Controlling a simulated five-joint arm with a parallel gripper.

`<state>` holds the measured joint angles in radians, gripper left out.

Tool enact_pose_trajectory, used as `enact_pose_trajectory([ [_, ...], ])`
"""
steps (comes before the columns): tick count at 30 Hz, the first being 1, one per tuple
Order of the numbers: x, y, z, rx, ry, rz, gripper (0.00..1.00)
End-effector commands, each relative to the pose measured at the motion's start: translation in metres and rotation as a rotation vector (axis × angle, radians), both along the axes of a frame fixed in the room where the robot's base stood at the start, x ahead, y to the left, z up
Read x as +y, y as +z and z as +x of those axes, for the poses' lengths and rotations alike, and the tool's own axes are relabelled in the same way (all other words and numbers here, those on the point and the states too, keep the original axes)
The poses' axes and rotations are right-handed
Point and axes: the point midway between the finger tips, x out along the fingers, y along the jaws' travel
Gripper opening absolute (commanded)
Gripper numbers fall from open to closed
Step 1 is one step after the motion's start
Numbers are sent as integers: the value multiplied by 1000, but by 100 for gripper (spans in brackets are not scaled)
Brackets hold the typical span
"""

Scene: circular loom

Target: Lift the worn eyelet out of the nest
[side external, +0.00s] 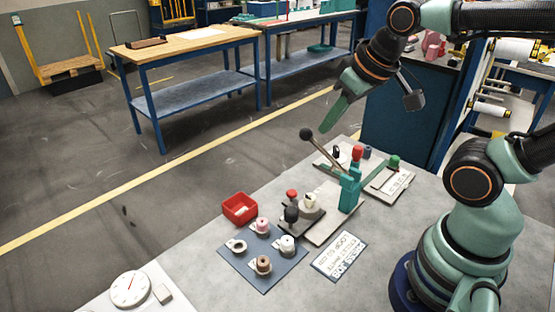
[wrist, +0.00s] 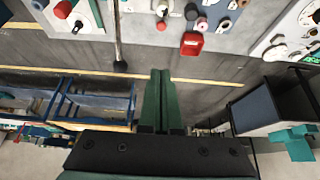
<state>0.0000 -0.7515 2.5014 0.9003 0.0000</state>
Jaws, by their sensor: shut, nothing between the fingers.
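A dark fixture block (side external: 301,218) on a pale base plate, apparently the nest, stands mid-table in the side view. A small cream piece (side external: 309,201), perhaps the worn eyelet, sits on top of it; wear cannot be made out. The block and piece show small at the top edge of the wrist view, where the cream piece (wrist: 162,9) is partly cut off. My gripper (side external: 335,126) is high above the table's far edge, well away from the fixture. Its green fingers (wrist: 157,72) are together and empty.
A lever with a black ball (side external: 306,134) rises from a green press (side external: 351,190) beside the fixture. A red bin (side external: 240,208) and a blue-grey mat (side external: 265,279) with several eyelets lie to the left. A printed card (side external: 339,256) and dial (side external: 130,289) lie nearer.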

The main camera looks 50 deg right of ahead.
Motion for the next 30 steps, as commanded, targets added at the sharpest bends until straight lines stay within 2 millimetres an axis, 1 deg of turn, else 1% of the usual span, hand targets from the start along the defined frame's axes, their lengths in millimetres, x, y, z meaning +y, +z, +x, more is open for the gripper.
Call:
enact_pose_trajectory([
  [11,0,0,0,0,0,0,0],
  [14,0,0,0,0,0,0,34],
  [15,0,0,0,0,0,0,50],
  [16,0,0,0,0,0,0,61],
  [17,0,0,0,0,0,0,69],
  [26,0,0,1,2,4,-2,69],
  [28,0,-1,2,14,30,-16,69],
  [30,0,-5,4,43,92,-47,69],
])
